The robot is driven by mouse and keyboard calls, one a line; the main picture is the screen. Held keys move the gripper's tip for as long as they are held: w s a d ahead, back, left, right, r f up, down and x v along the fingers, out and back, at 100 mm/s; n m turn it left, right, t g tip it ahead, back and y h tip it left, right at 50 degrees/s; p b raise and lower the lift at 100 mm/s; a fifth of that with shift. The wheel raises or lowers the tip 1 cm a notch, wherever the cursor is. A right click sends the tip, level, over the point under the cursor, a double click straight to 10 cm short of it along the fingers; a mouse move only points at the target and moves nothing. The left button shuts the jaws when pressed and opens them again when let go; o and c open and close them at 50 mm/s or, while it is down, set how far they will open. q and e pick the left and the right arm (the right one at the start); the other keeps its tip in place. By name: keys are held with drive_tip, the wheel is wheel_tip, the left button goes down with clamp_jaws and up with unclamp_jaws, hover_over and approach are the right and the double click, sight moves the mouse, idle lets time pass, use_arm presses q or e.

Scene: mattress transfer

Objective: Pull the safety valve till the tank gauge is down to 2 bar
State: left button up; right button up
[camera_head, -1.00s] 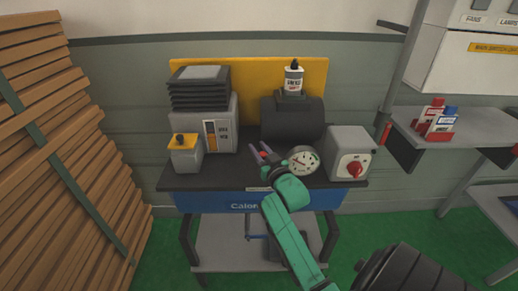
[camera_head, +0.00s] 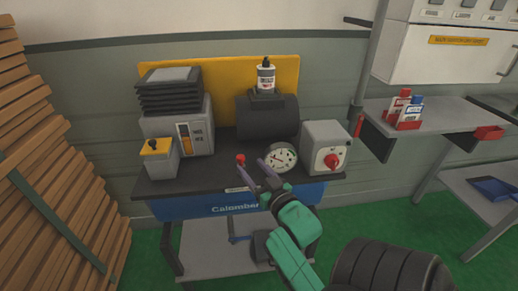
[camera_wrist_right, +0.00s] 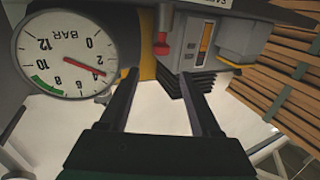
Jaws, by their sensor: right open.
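The safety valve's red knob (camera_head: 240,159) sits at the front of the bench top, left of the gauge. In the right wrist view the knob (camera_wrist_right: 161,47) is on a grey stem beyond the fingers. The round white tank gauge (camera_head: 281,157) is just right of the fingers. In the wrist view the gauge (camera_wrist_right: 62,55) shows its red needle between 2 and 4 bar. The dark tank (camera_head: 268,118) lies behind.
A grey box with a red rotary switch (camera_head: 325,147) stands right of the gauge. A yellow-topped box (camera_head: 158,160) and a grey unit with black fins (camera_head: 176,128) are at left. Stacked planks (camera_head: 55,190) fill the left; a shelf with bottles (camera_head: 440,122) is at right.

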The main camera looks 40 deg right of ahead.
drive_tip(key=v, duration=0.3)
drive_tip(key=shift+s, duration=0.15)
idle(0.3)
